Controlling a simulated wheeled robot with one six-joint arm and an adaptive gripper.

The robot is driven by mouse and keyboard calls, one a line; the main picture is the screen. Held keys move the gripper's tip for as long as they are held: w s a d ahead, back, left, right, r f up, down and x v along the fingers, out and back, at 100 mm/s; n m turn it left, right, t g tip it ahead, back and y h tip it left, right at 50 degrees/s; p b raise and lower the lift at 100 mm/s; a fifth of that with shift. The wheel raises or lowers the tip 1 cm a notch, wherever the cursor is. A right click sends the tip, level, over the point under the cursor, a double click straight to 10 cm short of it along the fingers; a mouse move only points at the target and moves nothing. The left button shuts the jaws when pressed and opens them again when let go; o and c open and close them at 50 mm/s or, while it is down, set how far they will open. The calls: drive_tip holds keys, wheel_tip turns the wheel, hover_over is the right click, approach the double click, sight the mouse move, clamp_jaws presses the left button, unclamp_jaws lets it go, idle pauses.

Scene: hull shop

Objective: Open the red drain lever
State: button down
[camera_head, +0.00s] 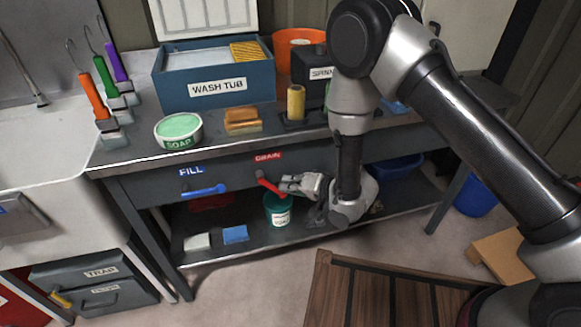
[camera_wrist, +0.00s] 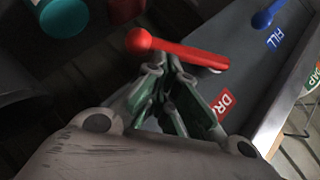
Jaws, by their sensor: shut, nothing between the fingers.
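The red drain lever (camera_head: 269,184) is on the front of the bench below the red DRAIN label (camera_head: 268,156). It slants down to the right in the head view. In the wrist view the red lever (camera_wrist: 180,50) lies across the picture just beyond my fingertips, its round knob at the left. My gripper (camera_head: 288,186) is shut and empty beside the lever's lower end. In the wrist view my gripper (camera_wrist: 172,80) has its fingertips close to the lever; I cannot tell whether they touch it.
The blue fill lever (camera_head: 204,190) is to the left on the same bench front. A green tub (camera_head: 278,212) stands on the shelf under the drain lever. The wash tub (camera_head: 215,88), soap bowl (camera_head: 178,131) and brushes stand on the bench top. A wooden slatted platform (camera_head: 375,292) is in front.

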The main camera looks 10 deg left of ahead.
drive_tip(key=shift+s+a+f+m+y, duration=0.1)
drive_tip(key=shift+a+f+m+y, duration=0.1)
drive_tip(key=shift+f+m+y, duration=0.3)
drive_tip(key=shift+s+a+f+m+y, duration=0.1)
drive_tip(key=shift+a+f+m+y, duration=0.15)
drive_tip(key=shift+f+y, duration=0.3)
drive_tip(key=shift+s+a+f, duration=0.3)
drive_tip(key=shift+a+f, duration=0.2)
drive_tip(key=shift+f, duration=0.05)
drive_tip(key=shift+s+a+f, duration=0.3)
drive_tip(key=shift+a+f, duration=0.2)
drive_tip(key=shift+a, duration=0.1)
